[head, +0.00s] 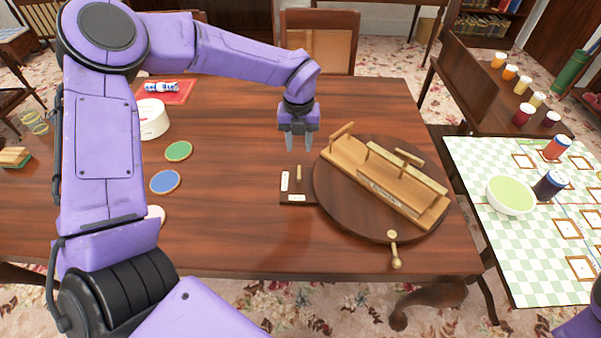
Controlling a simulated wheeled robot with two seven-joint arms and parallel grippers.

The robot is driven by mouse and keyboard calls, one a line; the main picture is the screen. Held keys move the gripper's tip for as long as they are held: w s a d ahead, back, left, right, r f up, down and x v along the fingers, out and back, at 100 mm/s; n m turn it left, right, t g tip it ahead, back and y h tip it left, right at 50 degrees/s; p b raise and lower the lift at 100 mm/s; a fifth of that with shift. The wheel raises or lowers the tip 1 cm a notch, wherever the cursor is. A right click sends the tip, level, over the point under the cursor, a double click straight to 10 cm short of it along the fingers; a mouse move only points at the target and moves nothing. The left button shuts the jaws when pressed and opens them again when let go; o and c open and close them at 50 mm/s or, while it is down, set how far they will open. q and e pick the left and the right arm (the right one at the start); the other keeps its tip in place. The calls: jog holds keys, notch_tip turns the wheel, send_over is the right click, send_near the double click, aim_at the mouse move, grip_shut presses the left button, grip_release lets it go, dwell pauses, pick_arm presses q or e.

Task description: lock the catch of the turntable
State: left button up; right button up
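The turntable (332,200) is a round dark wooden disc on the table, with a long light-wood rack (370,187) lying diagonally across it. The catch (299,174) is a short upright light-wood peg on a small dark base at the disc's left edge. Two white labels lie on that base, one left of the peg and one in front of it. A wooden knob handle (394,250) sticks out at the disc's front edge. My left gripper (299,143) points down, open and empty, and appears just behind and above the catch peg. My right gripper is out of view.
On the left of the table (240,240) are a green disc (178,151), a blue disc (165,181), a white round container (151,120) and a red mat (180,92). A checkered table (490,260) with a bowl (511,195) and cans stands at right. The table's front middle is clear.

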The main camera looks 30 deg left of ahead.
aim_at(299, 172)
pick_arm(q)
notch_tip(299, 172, down, 10)
jog(key=shift+p, duration=0.85)
jog(key=shift+s+d, duration=0.1)
grip_shut()
